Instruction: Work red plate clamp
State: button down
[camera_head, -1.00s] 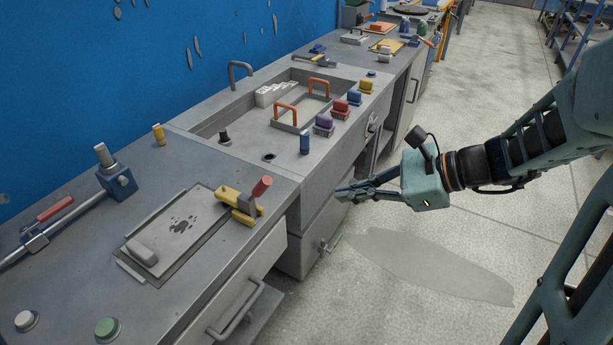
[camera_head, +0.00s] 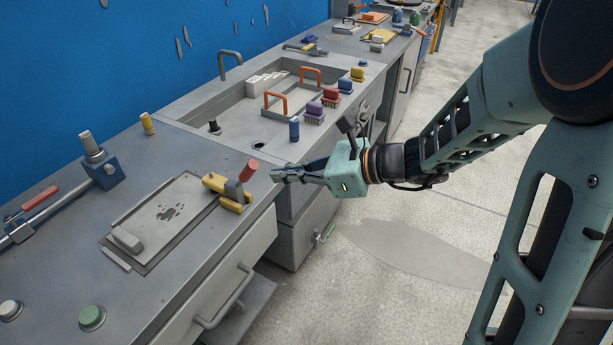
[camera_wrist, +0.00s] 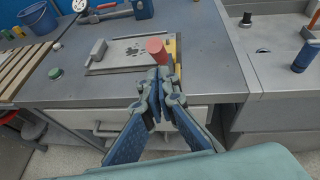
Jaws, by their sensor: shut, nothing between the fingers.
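The plate clamp has a yellow body (camera_head: 226,188) and a red handle grip (camera_head: 249,170). It stands at the right edge of a flat grey plate (camera_head: 160,215) on the bench, and the handle leans up and to the right. My gripper (camera_head: 274,173) is shut and empty, just right of the red grip and apart from it in the head view. In the wrist view the shut fingertips (camera_wrist: 160,74) show just below the red grip (camera_wrist: 156,50). They hide part of the yellow body (camera_wrist: 174,50) behind them.
A green button (camera_head: 92,317) and a white button (camera_head: 10,309) sit at the bench's front left. A blue clamp block with a bar (camera_head: 103,170) stands at the back left. A sink basin (camera_head: 240,120) with brushes lies beyond. Open floor is at the right.

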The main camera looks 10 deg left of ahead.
aim_at(258, 163)
jog(key=shift+w+a+r, duration=0.1)
jog(key=shift+a+r, duration=0.15)
jog(key=shift+a, duration=0.3)
jog(key=shift+a+r, duration=0.2)
jog(key=shift+a, duration=0.3)
jog(key=shift+w+a+r+p, duration=0.25)
jog(key=shift+a+r+p, duration=0.1)
jog(key=shift+a+r, duration=0.3)
jog(key=shift+f, duration=0.1)
